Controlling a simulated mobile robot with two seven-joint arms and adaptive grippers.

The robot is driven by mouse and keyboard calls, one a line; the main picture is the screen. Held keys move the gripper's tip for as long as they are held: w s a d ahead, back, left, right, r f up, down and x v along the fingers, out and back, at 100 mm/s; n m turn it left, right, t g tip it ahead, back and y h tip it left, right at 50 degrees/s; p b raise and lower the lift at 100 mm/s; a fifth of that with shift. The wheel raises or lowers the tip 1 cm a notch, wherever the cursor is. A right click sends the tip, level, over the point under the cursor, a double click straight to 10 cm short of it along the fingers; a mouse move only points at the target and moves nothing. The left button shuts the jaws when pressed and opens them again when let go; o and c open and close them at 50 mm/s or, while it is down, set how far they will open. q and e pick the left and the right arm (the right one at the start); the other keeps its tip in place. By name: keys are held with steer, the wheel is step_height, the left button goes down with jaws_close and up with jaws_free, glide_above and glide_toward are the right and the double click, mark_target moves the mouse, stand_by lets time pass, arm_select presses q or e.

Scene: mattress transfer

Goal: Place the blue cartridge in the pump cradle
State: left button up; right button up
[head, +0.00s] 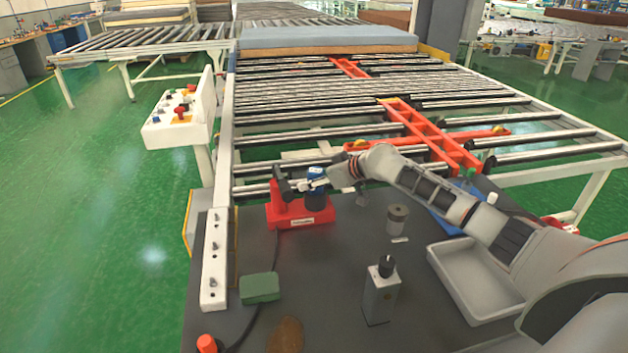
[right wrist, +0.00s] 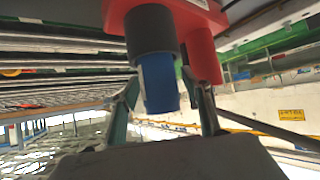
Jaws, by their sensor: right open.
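The red pump (head: 290,214) stands on the dark table. Its dark round cradle (head: 317,200) is on its right side. The blue cartridge (head: 316,172) sits upright in the cradle, its blue upper part showing above the dark ring. In the right wrist view, which looks upside down, the blue cartridge (right wrist: 158,82) sticks out of the dark cradle (right wrist: 151,32). My right gripper (head: 312,184) is open at the cartridge, with one finger on each side. The cartridge's lower end is hidden inside the cradle. My left gripper is out of view.
A grey cylinder (head: 397,219), a metal box with a black knob (head: 380,295), a grey tray (head: 470,281) and a green box (head: 260,288) stand on the table. A roller conveyor (head: 300,130) with a mattress (head: 325,40) lies beyond. A control panel (head: 178,122) stands left.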

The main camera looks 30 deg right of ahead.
steer(key=shift+r, duration=0.2)
steer(key=v, duration=1.2)
